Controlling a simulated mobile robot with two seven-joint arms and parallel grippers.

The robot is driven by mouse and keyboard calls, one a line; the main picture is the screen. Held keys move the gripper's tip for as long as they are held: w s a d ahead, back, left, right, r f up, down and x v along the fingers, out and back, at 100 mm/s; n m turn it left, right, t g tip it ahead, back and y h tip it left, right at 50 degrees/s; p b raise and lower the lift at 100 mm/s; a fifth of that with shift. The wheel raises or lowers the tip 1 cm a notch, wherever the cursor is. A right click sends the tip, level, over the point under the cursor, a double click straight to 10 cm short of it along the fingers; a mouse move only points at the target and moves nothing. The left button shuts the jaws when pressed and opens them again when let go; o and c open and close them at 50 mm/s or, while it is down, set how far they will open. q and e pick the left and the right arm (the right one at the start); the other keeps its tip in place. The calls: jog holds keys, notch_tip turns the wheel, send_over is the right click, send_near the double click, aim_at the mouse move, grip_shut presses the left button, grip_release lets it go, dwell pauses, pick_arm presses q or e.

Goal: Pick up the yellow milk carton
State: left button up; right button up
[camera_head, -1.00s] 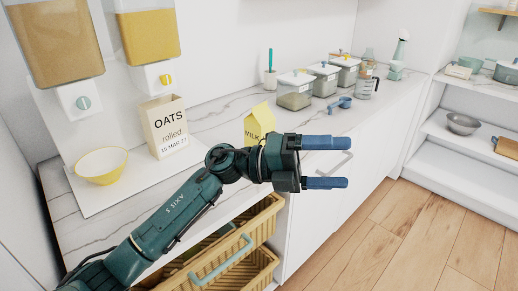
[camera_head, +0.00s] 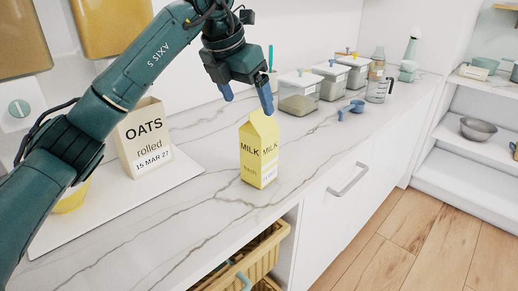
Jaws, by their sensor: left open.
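The yellow milk carton (camera_head: 259,152) stands upright on the marble counter, close to its front edge, with its labelled faces in clear view. My left gripper (camera_head: 247,98) is above the carton, with its blue fingers pointing down. It is open and empty. One finger shows just over the carton's top and the other a little to the left; whether the right one touches the top cannot be told. My right gripper is not in view.
An oats box (camera_head: 142,137) stands left on a white board, with a yellow bowl (camera_head: 72,197) partly behind my arm. Lidded containers (camera_head: 299,92), a blue scoop (camera_head: 350,109) and a jug (camera_head: 378,88) stand farther right. An open basket drawer (camera_head: 250,262) is below the counter.

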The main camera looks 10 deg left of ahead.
aim_at(258, 123)
pick_arm(q)
jog(key=x, duration=0.8)
jog(key=shift+w+d, duration=0.15)
grip_shut()
jog(key=shift+r, duration=0.1)
dwell(0.7)
